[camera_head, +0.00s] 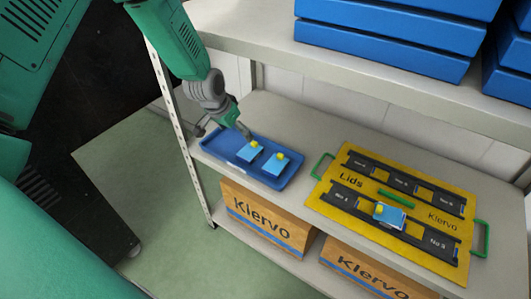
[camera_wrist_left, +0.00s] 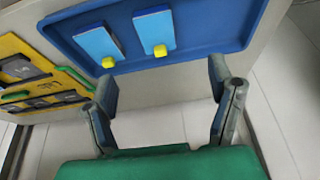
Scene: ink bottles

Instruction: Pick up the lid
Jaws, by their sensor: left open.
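Two light blue lids with yellow knobs lie in the blue tray on the shelf: one nearer my gripper (camera_head: 247,154) and one to its right (camera_head: 272,166). Both also show in the left wrist view, one at the left (camera_wrist_left: 98,43) and one near the middle (camera_wrist_left: 153,28). My left gripper (camera_head: 244,133) is open and empty by the tray's back left part. In the left wrist view its fingers (camera_wrist_left: 159,77) are spread, with the middle lid's knob ahead, between their lines. A third light blue piece (camera_head: 389,215) sits on the yellow board. My right gripper is not in view.
The blue tray (camera_head: 225,144) stands at the shelf's left end, close to a metal post (camera_head: 180,125). The yellow "Lids" board (camera_head: 325,207) with green handles lies to its right. Blue boxes (camera_head: 390,38) sit on the upper shelf; Klervo cartons (camera_head: 265,222) stand below.

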